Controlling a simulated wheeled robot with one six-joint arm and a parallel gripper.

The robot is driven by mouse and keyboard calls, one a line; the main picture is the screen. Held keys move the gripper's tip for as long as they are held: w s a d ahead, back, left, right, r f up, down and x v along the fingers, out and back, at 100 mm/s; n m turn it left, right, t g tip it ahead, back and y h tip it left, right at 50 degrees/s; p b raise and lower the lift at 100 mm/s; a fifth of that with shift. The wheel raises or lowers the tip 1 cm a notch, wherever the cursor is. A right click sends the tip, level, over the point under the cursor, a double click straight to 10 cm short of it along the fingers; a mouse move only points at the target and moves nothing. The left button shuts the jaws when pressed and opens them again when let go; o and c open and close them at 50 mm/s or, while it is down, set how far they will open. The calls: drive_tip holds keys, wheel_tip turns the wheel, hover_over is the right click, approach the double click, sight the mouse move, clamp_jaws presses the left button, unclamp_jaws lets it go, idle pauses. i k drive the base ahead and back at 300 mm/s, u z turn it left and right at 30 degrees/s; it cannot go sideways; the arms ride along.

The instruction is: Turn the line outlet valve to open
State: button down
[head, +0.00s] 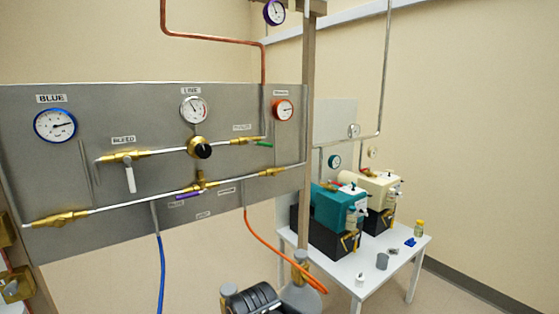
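A grey wall panel (60,185) carries brass valves and pipes. Right of the brass regulator with a black knob (203,150), a brass valve (240,142) sits under a small label (242,127) too blurred to read surely. A short green handle (263,144) shows by it, pointing right, roughly along the pipe. A purple handle (187,195) lies along the lower pipe. The bleed valve's white handle (130,179) hangs down across its pipe. I cannot tell by label which valve is the line outlet. No gripper fingers show.
Blue (55,125), line (194,110) and orange (283,110) gauges are on the panel. Blue (161,275) and orange (262,240) hoses hang below. A white table (378,288) with pumps is at right.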

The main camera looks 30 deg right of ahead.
sight(250, 142)
drive_tip(key=u, duration=0.05)
drive_tip(key=k, duration=0.6)
drive_tip(key=z, duration=0.7)
drive_tip(key=i, duration=1.05)
drive_tip(key=u, duration=1.45)
